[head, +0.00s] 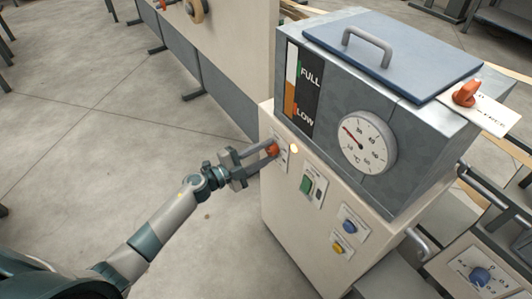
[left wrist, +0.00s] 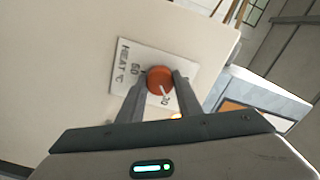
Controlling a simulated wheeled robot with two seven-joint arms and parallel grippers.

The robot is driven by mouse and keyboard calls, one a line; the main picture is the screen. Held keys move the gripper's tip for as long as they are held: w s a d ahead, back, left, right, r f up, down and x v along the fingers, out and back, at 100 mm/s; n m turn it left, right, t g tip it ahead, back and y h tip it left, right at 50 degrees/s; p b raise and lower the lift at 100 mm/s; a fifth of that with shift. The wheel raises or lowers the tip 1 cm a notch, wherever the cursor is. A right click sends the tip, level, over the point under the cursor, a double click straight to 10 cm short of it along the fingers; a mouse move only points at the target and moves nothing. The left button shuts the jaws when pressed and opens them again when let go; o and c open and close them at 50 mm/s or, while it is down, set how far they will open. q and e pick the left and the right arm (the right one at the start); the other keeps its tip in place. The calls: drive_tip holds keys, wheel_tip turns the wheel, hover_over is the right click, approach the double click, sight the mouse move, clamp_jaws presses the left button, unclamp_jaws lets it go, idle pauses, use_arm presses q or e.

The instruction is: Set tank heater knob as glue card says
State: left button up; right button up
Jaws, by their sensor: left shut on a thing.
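The orange-red heater knob (head: 272,149) sits on the left part of the tank cabinet's front. The knob's white pointer line points toward the 70 side. My left gripper (left wrist: 159,84) is shut on the knob, one finger on each side; it also shows in the head view (head: 262,150). The glue card (head: 492,112) lies on the tank top at right, partly under an orange object (head: 465,94); its text is mostly unreadable. My right gripper is not in view.
The grey tank has a blue lid (head: 400,55) with a handle, a level strip (head: 303,85) and a dial thermometer (head: 367,143). A green switch (head: 306,185), blue button (head: 349,226) and yellow button (head: 337,247) are nearby. Open floor lies left.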

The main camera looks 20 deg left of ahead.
use_arm(q)
drive_tip(key=shift+f+m, duration=0.15)
drive_tip(key=shift+m, duration=0.45)
drive_tip(key=m+b, duration=0.1)
drive_tip(key=m, duration=0.2)
drive_tip(key=shift+m, duration=0.3)
drive_tip(key=m+b, duration=0.3)
drive_tip(key=m, duration=0.5)
drive_tip(key=shift+b, duration=0.4)
drive_tip(key=shift+m, duration=0.8)
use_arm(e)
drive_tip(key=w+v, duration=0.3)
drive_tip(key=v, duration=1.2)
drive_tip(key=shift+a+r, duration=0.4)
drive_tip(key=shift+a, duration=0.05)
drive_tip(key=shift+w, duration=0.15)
use_arm(q)
drive_tip(key=o, duration=1)
drive_tip(key=shift+o, duration=0.2)
drive_tip(key=shift+s, duration=0.1)
